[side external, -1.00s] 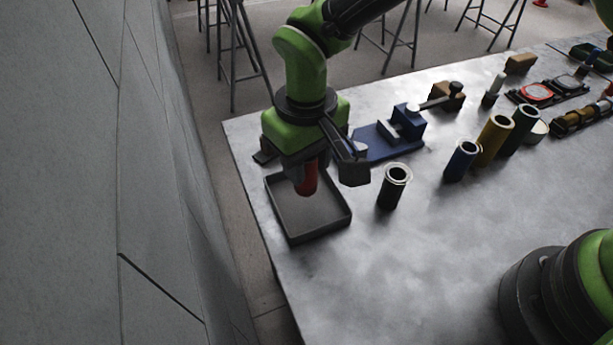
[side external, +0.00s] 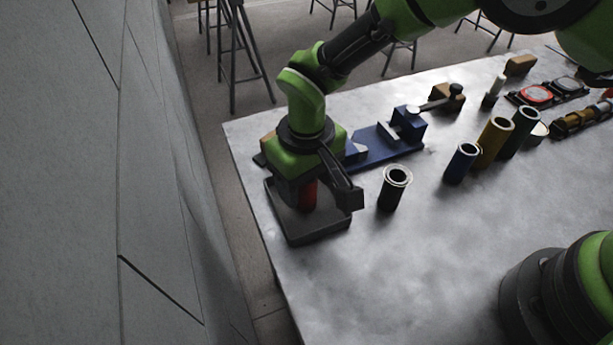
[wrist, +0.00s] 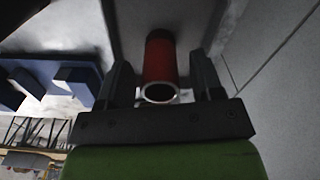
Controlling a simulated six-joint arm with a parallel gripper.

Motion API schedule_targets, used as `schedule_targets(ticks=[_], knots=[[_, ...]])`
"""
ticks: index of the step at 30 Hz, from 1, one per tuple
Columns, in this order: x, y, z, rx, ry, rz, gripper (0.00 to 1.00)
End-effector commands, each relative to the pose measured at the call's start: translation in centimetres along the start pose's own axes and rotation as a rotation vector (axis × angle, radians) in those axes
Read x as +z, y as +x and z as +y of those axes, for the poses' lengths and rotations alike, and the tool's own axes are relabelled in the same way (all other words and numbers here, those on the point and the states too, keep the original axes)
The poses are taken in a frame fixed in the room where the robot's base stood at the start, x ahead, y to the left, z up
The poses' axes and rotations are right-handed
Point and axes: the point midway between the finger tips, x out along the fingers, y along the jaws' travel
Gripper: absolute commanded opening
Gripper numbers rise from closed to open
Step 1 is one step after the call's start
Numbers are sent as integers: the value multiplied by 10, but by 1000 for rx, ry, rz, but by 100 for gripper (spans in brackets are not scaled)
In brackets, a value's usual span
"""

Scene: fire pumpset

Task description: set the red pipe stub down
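The red pipe stub (side external: 308,194) stands upright in the dark grey tray (side external: 318,234) at the table's left end, as far as I can see. Its lower end looks to be at the tray floor. In the wrist view the red pipe stub (wrist: 160,62) shows its pale ring-shaped end towards the camera. My gripper (wrist: 163,75) has one finger on each side of it, with a narrow gap showing on both sides. In the side view my gripper (side external: 310,190) is low over the tray, and its body hides part of the stub.
A dark tube with a pale rim (side external: 395,188) stands right of the tray. A blue fixture (side external: 385,147) lies behind. Blue (side external: 461,163), yellow (side external: 494,143) and green (side external: 519,133) tubes stand further right. The front table is clear.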

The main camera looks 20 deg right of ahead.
Motion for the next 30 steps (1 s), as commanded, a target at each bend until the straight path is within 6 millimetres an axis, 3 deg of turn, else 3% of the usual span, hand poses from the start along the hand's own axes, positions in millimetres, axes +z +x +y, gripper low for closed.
schedule_targets(ticks=[7, 15, 21, 30], knots=[[-1, -20, 0, -2, 1, 4, 60], [-1, -79, 0, -2, 0, 5, 60], [0, -112, 0, -1, 1, 3, 60], [0, -124, 0, 0, 0, 0, 60]])
